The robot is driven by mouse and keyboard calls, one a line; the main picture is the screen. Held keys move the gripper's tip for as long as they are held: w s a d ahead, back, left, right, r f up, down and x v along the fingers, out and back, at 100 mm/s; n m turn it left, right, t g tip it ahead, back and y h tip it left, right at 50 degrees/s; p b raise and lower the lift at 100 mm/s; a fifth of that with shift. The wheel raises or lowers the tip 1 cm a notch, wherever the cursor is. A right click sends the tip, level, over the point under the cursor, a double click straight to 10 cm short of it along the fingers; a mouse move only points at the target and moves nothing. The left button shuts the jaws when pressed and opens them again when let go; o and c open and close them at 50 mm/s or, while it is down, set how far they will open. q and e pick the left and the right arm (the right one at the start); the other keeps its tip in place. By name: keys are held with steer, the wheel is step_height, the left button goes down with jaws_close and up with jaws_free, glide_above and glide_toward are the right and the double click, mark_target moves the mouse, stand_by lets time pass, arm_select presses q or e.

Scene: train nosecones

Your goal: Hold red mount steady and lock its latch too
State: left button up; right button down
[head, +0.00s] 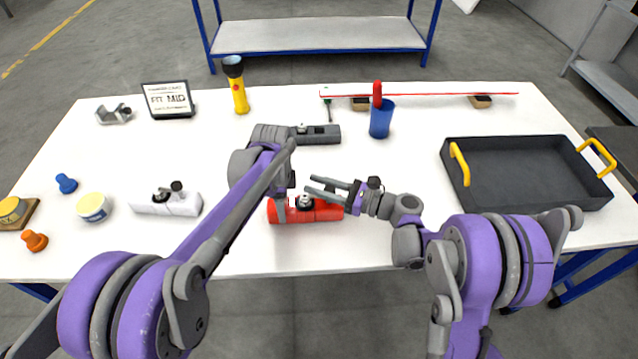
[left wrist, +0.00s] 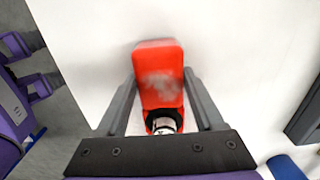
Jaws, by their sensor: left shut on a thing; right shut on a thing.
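The red mount (head: 328,211) lies on the white table near its front edge, with a round metal and dark latch part (head: 304,201) on top. In the left wrist view the red mount (left wrist: 158,62) sits between the two fingers of my left gripper (left wrist: 160,85), blurred, with its metal part toward the palm. My left gripper (head: 284,208) is shut on the mount's left part from above. My right gripper (head: 310,185) comes in from the right, its fingertips just above the latch. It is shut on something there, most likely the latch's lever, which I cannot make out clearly.
A white mount (head: 167,204) lies to the left and a grey mount (head: 318,134) behind. A black tray (head: 525,150) with yellow handles stands at the right. A blue cup (head: 381,122), a yellow flashlight (head: 238,92) and a sign (head: 168,99) stand farther back. The table's front-right is clear.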

steer(key=shift+s+n+g, duration=0.1)
steer(key=shift+n+g, duration=0.2)
steer(key=shift+g, duration=0.1)
steer(key=c, duration=0.5)
jaws_free()
steer(key=shift+c, duration=0.2)
steer(key=v, duration=1.2)
steer(key=shift+f, duration=0.15)
arm_select(q)
steer(key=o, duration=1.6)
steer(key=shift+c, duration=0.2)
